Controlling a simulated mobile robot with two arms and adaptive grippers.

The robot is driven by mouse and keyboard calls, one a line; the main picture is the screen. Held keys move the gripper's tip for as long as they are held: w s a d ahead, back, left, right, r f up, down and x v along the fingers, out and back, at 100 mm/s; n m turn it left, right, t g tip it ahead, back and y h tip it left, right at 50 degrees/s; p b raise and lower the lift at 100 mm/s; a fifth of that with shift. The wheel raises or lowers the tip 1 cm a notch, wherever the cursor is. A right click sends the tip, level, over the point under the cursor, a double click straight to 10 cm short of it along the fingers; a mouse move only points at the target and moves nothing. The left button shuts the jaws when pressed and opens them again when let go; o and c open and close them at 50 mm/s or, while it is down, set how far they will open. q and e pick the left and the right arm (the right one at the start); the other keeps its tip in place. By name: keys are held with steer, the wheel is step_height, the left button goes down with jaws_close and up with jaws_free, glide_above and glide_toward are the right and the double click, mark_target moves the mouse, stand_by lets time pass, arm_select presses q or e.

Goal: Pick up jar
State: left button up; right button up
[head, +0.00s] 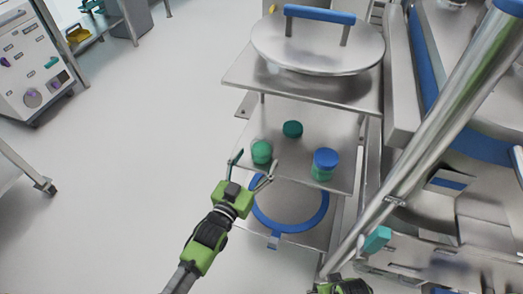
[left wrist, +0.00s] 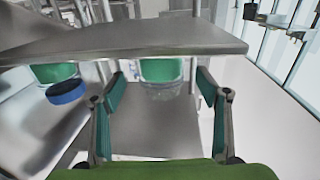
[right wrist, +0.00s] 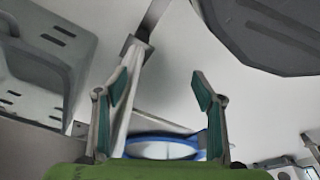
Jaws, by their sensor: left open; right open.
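A green-lidded jar (head: 262,152) stands near the front left of the cart's middle shelf (head: 300,180). A second green-lidded jar (head: 292,129) stands behind it, and a blue-lidded jar (head: 325,163) with a greenish body stands to the right. My left gripper (head: 254,162) is open at the shelf's front edge, fingers spread around the front-left jar. In the left wrist view this jar (left wrist: 162,72) shows between the fingers, with clear walls; contact cannot be told. A blue lid (left wrist: 67,92) shows at left. My right gripper (right wrist: 160,88) is open and empty, mostly cut off in the head view.
The cart's upper shelf (head: 240,76) carries a large metal lid (head: 285,52) with a blue handle (head: 319,14). A blue ring (head: 257,212) lies below the jars. A thick metal tube (head: 435,130) slants on the right.

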mark_target(262, 147)
arm_select(q)
steer(key=b+x, duration=0.1)
steer(key=x, duration=0.4)
steer(key=shift+a+r, duration=0.1)
steer(key=shift+r, duration=0.05)
steer(key=c, duration=1.5)
steer(key=shift+r, duration=0.15)
steer(key=shift+c, duration=0.4)
arm_select(e)
steer(key=r, duration=0.1)
steer(key=w+r, duration=0.1)
steer(key=r, duration=0.1)
